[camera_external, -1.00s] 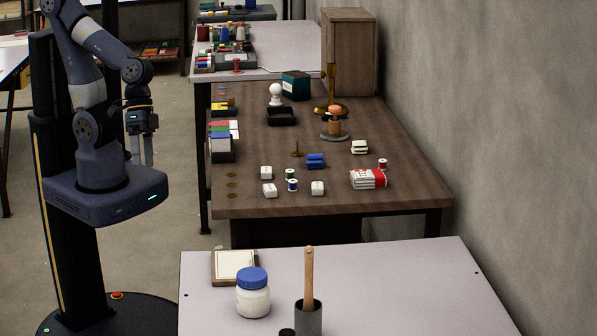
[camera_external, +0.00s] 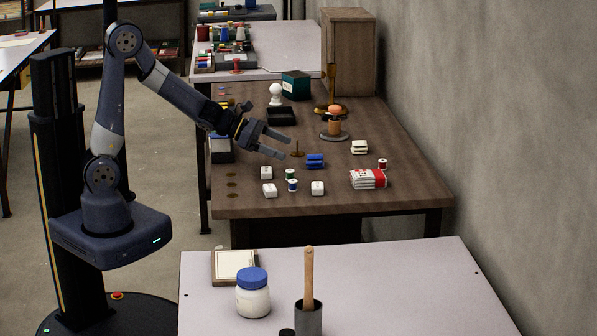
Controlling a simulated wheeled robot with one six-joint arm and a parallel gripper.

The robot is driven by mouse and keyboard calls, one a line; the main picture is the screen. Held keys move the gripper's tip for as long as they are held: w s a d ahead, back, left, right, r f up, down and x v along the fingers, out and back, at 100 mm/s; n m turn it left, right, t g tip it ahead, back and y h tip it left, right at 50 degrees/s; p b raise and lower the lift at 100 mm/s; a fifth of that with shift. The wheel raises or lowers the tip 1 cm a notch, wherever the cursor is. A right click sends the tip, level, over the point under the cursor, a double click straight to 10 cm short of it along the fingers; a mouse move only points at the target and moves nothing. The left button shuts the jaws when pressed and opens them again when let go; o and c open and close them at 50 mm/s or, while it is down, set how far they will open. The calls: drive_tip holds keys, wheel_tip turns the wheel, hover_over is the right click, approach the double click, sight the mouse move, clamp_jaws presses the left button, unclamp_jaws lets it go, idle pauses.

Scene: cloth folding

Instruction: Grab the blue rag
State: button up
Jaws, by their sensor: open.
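The blue rag (camera_external: 315,161) is a small folded bundle lying on the brown wooden table (camera_external: 395,200), right of its middle. My gripper (camera_external: 287,145) reaches over the table from the left. Its two fingers are spread apart, point right toward the rag and hold nothing. The fingertips appear a short way left of the rag, apart from it. The exact height of the fingers above the table cannot be told.
White blocks (camera_external: 317,188) and thread spools (camera_external: 292,185) lie in front. A red-and-white folded cloth (camera_external: 368,179) and a cream bundle (camera_external: 359,147) lie to the right.

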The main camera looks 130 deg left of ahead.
sight(317, 157)
drive_tip(key=shift+s+a+f+n, duration=0.2)
drive_tip(key=shift+a+n, duration=0.05)
drive_tip(key=shift+a, duration=0.15)
drive_tip(key=shift+s+a+f+n, duration=0.15)
drive_tip(key=shift+s+a+n, duration=0.1)
drive_tip(key=shift+a, duration=0.1)
drive_tip(key=shift+w+a+f+y, duration=0.1)
drive_tip(key=shift+a+y, duration=0.2)
drive_tip(key=x, duration=0.5)
drive_tip(key=shift+b, duration=0.3)
drive_tip(key=shift+a+x, duration=0.15)
drive_tip(key=shift+x, duration=1.15)
drive_tip(key=shift+a+x, duration=0.2)
drive_tip(key=shift+x, duration=1.1)
drive_tip(key=shift+c, duration=0.4)
drive_tip(key=c, duration=1)
drive_tip(key=shift+o, duration=0.2)
